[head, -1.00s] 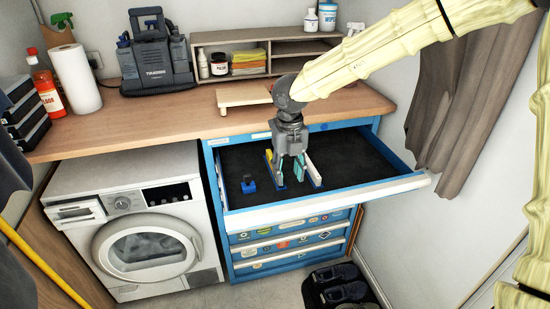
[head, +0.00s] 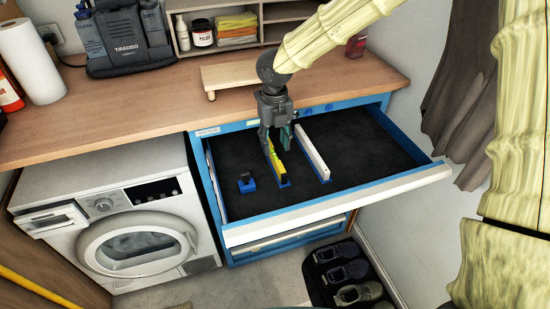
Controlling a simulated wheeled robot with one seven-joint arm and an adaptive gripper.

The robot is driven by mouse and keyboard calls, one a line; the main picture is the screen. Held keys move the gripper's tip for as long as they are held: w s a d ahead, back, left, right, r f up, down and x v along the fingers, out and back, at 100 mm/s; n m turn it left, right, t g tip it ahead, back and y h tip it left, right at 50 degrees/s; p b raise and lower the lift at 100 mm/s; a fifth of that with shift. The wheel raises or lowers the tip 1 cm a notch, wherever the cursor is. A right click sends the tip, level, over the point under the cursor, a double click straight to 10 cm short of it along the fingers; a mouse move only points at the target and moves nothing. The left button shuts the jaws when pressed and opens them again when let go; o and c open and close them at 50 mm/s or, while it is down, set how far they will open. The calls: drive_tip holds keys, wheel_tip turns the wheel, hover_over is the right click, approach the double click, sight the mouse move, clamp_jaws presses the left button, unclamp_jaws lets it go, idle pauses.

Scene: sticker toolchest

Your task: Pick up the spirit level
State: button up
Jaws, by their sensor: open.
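The spirit level appears to be the narrow yellow bar (head: 276,161) standing on edge in the open drawer, in a blue holder at its near end. My gripper (head: 276,146) points down over its far part. The gripper is open, with its teal-padded fingers appearing to be on either side of the bar. The fingers and the gripper body hide the far end of the bar. I cannot tell whether the fingers touch it.
A long white bar (head: 312,152) stands in the drawer to the right. A small blue holder with a dark piece (head: 246,182) is to the left. The drawer's black lining (head: 365,160) is bare at right. A wooden worktop (head: 160,108) lies behind the drawer.

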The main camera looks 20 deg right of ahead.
sight(276, 156)
drive_tip(key=shift+s+f+p, duration=0.15)
drive_tip(key=shift+f+p, duration=0.65)
drive_tip(key=shift+f, duration=2.2)
clamp_jaws()
